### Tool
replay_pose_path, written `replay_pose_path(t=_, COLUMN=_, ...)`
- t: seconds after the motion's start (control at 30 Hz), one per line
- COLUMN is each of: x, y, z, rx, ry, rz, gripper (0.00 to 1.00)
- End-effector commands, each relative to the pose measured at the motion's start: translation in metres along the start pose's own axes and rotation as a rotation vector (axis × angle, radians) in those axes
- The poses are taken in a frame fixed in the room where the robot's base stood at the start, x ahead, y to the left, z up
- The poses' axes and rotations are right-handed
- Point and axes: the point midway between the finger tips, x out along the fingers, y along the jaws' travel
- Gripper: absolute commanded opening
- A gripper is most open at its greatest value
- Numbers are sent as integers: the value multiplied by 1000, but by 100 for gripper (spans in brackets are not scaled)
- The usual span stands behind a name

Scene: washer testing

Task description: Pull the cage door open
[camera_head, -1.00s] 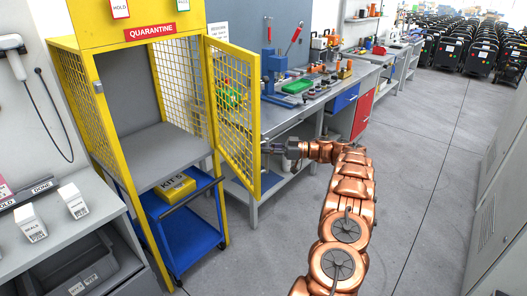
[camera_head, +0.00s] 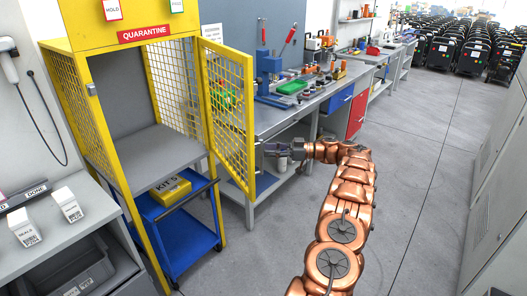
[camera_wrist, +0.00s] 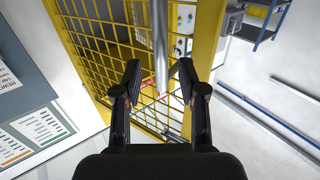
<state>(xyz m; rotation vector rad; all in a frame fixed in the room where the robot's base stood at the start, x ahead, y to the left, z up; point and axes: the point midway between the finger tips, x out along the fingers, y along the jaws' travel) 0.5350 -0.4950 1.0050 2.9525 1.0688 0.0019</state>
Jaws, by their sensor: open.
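The yellow-framed mesh cage door (camera_head: 228,110) stands swung out from the quarantine cage (camera_head: 146,36), so the cage front is open. It also fills the upper left of the wrist view (camera_wrist: 105,45). A grey vertical bar handle (camera_wrist: 160,40) shows near the door's free-edge post. My gripper (camera_head: 266,151) is at the door's free edge, on its right side in the head view. In the wrist view my gripper (camera_wrist: 159,70) is open, its fingers on either side of the bar's lower end. I cannot tell whether either finger touches it.
A blue cart (camera_head: 185,240) with a yellow kits box (camera_head: 170,188) stands under the cage shelf. A workbench (camera_head: 275,122) with tools stands behind the door. A counter with white boxes (camera_head: 68,205) is at left. Grey floor (camera_head: 420,150) is clear at right.

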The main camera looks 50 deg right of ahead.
Motion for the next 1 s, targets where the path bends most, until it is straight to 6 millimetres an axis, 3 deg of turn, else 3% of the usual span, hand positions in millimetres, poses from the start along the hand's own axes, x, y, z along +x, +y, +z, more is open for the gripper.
replay_pose_path(t=0.1, x=-18, y=0, z=3, rx=3, ry=-1, rz=2, gripper=41)
replay_pose_path(t=0.3, x=-33, y=0, z=1, rx=1, ry=0, rz=-1, gripper=41)
replay_pose_path(t=0.77, x=-41, y=0, z=2, rx=3, ry=-1, rz=0, gripper=41)
replay_pose_path(t=0.87, x=-40, y=1, z=0, rx=2, ry=2, rz=5, gripper=31)
replay_pose_path(t=1.0, x=-27, y=17, z=-17, rx=-11, ry=34, rz=57, gripper=16)
